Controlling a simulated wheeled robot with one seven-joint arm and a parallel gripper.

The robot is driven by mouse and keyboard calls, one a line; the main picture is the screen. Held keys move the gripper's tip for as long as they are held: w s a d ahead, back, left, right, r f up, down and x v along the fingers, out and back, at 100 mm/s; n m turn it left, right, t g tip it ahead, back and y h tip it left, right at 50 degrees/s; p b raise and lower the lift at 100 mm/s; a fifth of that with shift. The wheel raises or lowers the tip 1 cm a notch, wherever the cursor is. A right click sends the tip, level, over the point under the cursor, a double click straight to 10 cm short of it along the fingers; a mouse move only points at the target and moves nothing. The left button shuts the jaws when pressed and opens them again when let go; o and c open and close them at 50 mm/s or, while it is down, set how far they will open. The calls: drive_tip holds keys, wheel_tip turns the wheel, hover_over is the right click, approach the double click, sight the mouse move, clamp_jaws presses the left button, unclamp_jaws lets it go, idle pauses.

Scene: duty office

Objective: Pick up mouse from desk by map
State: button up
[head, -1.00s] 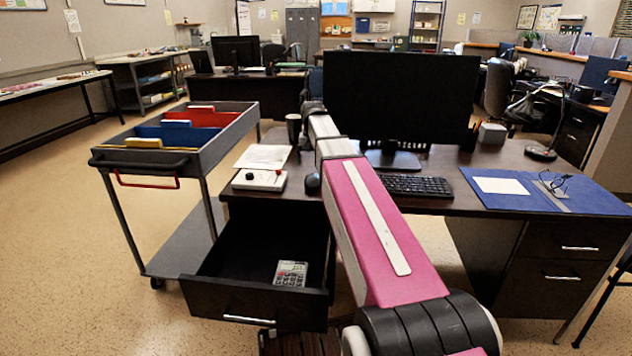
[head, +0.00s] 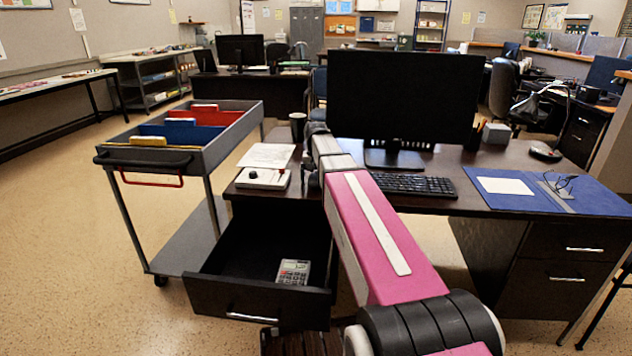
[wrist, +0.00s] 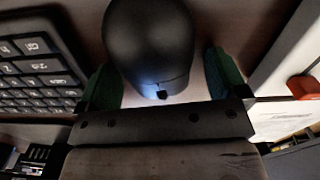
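The black mouse (wrist: 150,40) fills the upper middle of the wrist view, on the brown desk top. My gripper (wrist: 162,82) has its two green-padded fingers on either side of the mouse's near end. The fingers are spread. A gap shows between the mouse and the right finger; the left finger is close to the mouse, and I cannot tell whether it touches. In the head view my arm hides the mouse, and my gripper is mostly hidden at the desk (head: 440,200) between the white control box and the keyboard. I cannot single out a map.
The keyboard (wrist: 35,65) lies close on the left in the wrist view. The white control box (head: 263,178) with a red knob (wrist: 302,87) is on the other side. A monitor (head: 403,97) stands behind. An open drawer (head: 260,290) holds a calculator (head: 293,271).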

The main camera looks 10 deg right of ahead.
drive_tip(key=c, duration=0.8)
drive_tip(key=shift+r, duration=0.1)
drive_tip(key=shift+c, duration=0.2)
